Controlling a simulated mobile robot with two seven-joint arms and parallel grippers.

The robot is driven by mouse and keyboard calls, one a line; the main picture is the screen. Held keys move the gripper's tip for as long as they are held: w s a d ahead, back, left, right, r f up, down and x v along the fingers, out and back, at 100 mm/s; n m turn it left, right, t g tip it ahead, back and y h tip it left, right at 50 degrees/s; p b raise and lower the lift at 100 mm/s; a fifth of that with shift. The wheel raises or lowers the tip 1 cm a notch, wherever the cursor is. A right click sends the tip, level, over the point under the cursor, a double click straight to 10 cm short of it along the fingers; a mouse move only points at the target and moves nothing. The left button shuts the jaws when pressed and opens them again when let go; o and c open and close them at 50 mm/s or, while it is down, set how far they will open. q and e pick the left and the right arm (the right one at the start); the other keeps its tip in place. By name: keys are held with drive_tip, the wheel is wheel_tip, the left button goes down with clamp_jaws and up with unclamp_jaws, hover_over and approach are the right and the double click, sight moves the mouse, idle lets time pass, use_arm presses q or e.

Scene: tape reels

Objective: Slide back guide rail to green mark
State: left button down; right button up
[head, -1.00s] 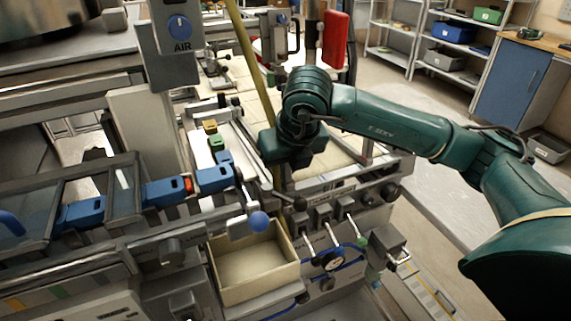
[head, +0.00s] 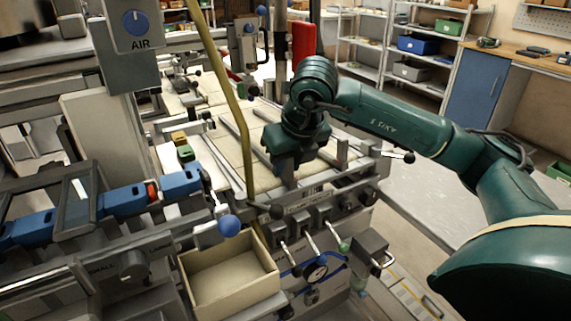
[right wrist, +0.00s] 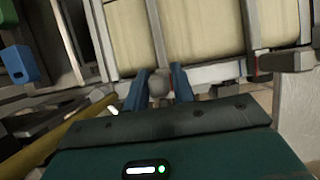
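My right gripper (head: 284,176) points down over the pale roller bed, to the right of the yellow hose; its fingertips are hidden by its own body there. In the right wrist view its two blue fingers (right wrist: 158,76) stand apart, one on each side of a round grey knob (right wrist: 158,84). The knob is at the near end of a grey guide rail (right wrist: 156,36) that runs across the bed. I cannot tell whether the fingers touch the knob. A second rail (right wrist: 250,28) lies to the right. I cannot make out a green mark. My left gripper is not in view.
The yellow hose (head: 241,118) hangs just left of my right gripper. An open cardboard box (head: 233,281) and several valve levers (head: 308,243) sit on the machine's front side. A blue ball-ended lever (head: 229,225) sticks out above the box.

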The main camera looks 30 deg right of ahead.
drive_tip(key=shift+o, duration=1.2)
drive_tip(key=v, duration=1.3)
drive_tip(key=shift+a, duration=0.1)
